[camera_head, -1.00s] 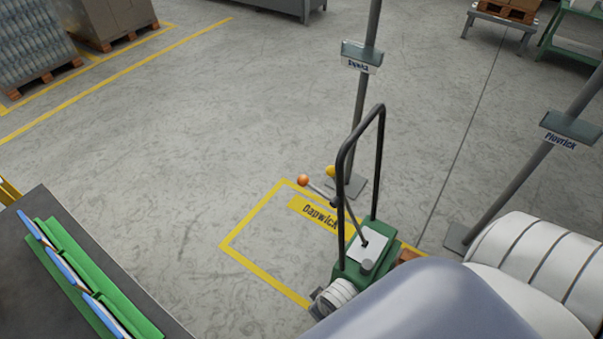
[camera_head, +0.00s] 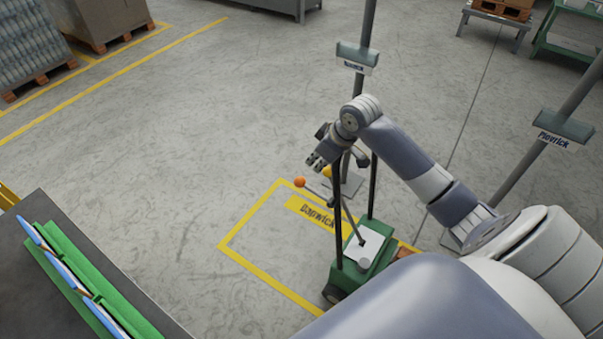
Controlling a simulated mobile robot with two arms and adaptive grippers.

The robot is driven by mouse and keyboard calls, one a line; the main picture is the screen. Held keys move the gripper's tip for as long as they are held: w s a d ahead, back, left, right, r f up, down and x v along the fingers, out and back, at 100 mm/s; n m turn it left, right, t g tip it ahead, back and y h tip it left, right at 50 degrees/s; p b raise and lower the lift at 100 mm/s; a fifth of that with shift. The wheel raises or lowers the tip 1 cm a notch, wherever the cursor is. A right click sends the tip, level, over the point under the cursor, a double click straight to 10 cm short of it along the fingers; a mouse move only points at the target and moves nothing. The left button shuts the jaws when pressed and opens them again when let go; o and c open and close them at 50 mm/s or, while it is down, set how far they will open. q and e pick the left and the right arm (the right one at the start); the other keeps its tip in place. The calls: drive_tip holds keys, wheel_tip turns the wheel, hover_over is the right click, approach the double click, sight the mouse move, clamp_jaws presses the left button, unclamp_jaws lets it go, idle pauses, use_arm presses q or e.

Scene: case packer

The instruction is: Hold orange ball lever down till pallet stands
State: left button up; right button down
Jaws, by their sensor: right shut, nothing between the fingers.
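The orange ball (camera_head: 299,183) tops a thin grey lever (camera_head: 340,219) that rises to the left from the white plate of a green wheeled unit (camera_head: 364,248). A yellow ball (camera_head: 327,171) shows just to its right, partly hidden. My right gripper (camera_head: 312,163) is shut and empty. It hangs just above and right of the orange ball, apart from it as far as I can see. My right arm passes over the unit's black handle and hides its top. A piece of the wooden pallet (camera_head: 405,250) shows behind the unit, mostly hidden by my arm. My left gripper is out of view.
A yellow floor outline (camera_head: 235,244) marked "Dapwick" lies left of the unit. Posts with signs stand behind (camera_head: 357,60) and at right (camera_head: 545,146). A dark table (camera_head: 40,290) with green and blue items is at lower left. The floor between is clear.

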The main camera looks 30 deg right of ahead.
drive_tip(key=shift+w+d+r, duration=0.4)
drive_tip(key=shift+d+r, duration=0.1)
drive_tip(key=shift+r, duration=0.1)
drive_tip(key=shift+f, duration=0.1)
drive_tip(key=p, duration=0.2)
hover_over(297, 178)
drive_tip(key=s, duration=0.2)
drive_tip(key=f, duration=1.1)
drive_tip(key=shift+s+d, duration=0.2)
drive_tip(key=shift+x, duration=0.75)
drive_tip(key=shift+d+f, duration=0.1)
drive_tip(key=shift+d, duration=0.05)
